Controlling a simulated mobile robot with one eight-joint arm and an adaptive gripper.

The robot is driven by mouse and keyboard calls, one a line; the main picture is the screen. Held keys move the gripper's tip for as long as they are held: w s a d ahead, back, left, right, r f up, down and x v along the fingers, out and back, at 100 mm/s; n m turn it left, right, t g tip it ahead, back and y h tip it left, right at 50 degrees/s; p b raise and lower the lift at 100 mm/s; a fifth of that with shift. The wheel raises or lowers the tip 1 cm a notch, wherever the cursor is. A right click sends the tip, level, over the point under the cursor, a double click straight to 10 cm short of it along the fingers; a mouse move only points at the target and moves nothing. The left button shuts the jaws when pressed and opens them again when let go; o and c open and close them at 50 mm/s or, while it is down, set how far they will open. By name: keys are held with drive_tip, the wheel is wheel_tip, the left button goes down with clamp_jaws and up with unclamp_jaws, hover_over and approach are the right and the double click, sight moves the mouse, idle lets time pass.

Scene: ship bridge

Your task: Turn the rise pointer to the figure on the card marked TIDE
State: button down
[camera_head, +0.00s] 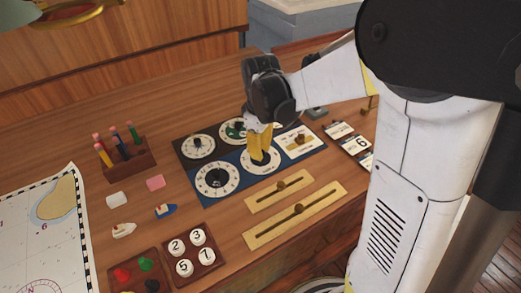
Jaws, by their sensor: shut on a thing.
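A panel of dials lies on the wooden desk. My gripper (260,160) points down over the white lower-right dial (273,164), its yellow fingers shut on the pointer at the middle, which they hide. Three other dials show: a black one with a white ring (217,181), a white one at upper left (198,146) and a green one (231,131) partly behind my gripper. Small cards stand at the right: one with a 6 (361,142), one behind it (339,130) and one partly hidden by my arm (367,161). The word TIDE and the dial labels are too small to read.
Two brass slider plates (279,194) (270,236) lie in front of the panel. The desk behind the panel is clear.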

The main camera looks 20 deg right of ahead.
drive_tip(key=c, duration=1.3)
unclamp_jaws()
drive_tip(key=shift+o, duration=0.2)
wheel_tip(320, 180, up, 12)
drive_tip(key=shift+s, duration=0.1)
drive_tip(key=s+f+m+t, duration=0.1)
drive_tip(key=s+m+t, duration=0.6)
drive_tip(key=s, duration=0.7)
drive_tip(key=shift+m, duration=0.7)
